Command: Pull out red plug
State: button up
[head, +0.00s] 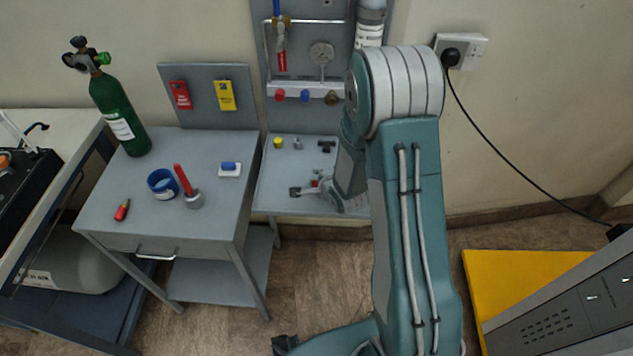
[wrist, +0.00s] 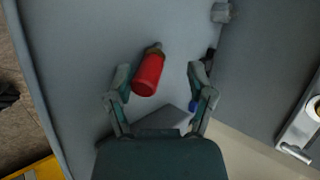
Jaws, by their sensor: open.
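A red plug (wrist: 149,75) with a brass-coloured end shows in the wrist view. Its brass end is against the grey surface; I cannot tell how it is seated there. My gripper (wrist: 160,80) is open, with one finger on each side of the plug and visible gaps to both. In the head view, my gripper (head: 312,191) is low over the small grey table (head: 275,180), with a bit of red (head: 316,183) at its fingers. My arm partly hides that table's right side.
Yellow (head: 278,142), grey (head: 298,144) and black (head: 326,146) fittings stand behind my gripper. The back panel (head: 262,60) carries a gauge, pipes and coloured knobs. A grey side table (head: 130,215) at left holds a green cylinder (head: 118,115), a blue cup and small parts.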

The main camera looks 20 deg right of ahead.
jog(key=v, duration=1.1)
jog(key=shift+s+a, duration=0.2)
jog(key=shift+a, duration=0.05)
jog(key=shift+r, duration=0.15)
jog(key=s+r+n+g+h, duration=0.1)
jog(key=s+r+n+h, duration=0.1)
jog(key=s+r+n, duration=0.55)
jog(key=s+r+n+g+h, duration=0.1)
jog(key=s+r+n+g, duration=0.3)
jog(key=r, duration=0.7)
jog(key=s+a+r+n+y, duration=0.1)
jog(key=s+a+r+n, duration=0.1)
jog(key=s+r+n, duration=0.2)
jog(key=s+n, duration=0.2)
jog(key=s, duration=0.1)
jog(key=shift+s+r+t, duration=0.25)
jog(key=shift+r+t, duration=0.05)
jog(key=shift+t, duration=0.1)
